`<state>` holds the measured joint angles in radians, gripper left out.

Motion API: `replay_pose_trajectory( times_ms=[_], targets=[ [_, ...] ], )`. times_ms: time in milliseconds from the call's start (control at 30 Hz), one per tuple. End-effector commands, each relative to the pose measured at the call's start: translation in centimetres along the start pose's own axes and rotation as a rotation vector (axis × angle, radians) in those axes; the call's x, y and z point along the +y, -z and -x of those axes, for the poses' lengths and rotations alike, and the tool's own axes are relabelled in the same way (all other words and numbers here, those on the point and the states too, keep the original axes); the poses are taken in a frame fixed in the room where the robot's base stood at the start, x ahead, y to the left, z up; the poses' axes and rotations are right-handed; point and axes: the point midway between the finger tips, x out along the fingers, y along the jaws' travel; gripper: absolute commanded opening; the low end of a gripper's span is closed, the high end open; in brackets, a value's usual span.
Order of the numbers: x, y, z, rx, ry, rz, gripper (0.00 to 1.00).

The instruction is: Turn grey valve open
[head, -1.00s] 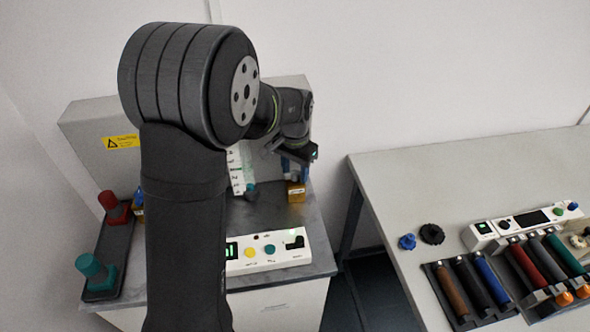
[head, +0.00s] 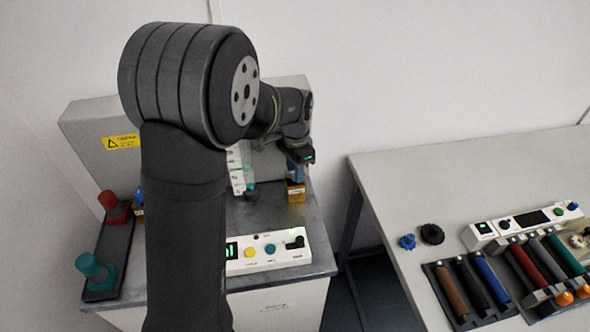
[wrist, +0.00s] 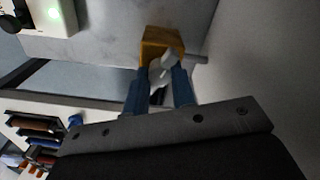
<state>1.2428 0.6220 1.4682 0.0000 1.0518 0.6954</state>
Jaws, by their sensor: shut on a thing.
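The grey valve (wrist: 158,70) shows in the wrist view as a pale grey handle on an orange-yellow block. My gripper (wrist: 160,84) has its two blue fingers on either side of the handle and is shut on it. In the head view the orange-yellow block (head: 296,193) stands at the right end of the metal bench top, with my gripper (head: 296,174) directly over it. The handle itself is hidden there by the fingers.
A white panel (head: 268,251) with buttons and a black knob lies at the bench front. Red (head: 108,200) and teal (head: 90,264) knobs stand at the left. A grey table (head: 400,180) at the right holds several coloured handles.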

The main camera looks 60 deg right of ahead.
Motion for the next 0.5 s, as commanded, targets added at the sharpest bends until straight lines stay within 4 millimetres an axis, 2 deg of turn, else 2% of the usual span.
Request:
replay_pose_trajectory(
  times_ms=[500],
  targets=[
    [-0.01,0.05,0.03,0.001,0.001,-0.461,0.0]
  ],
)
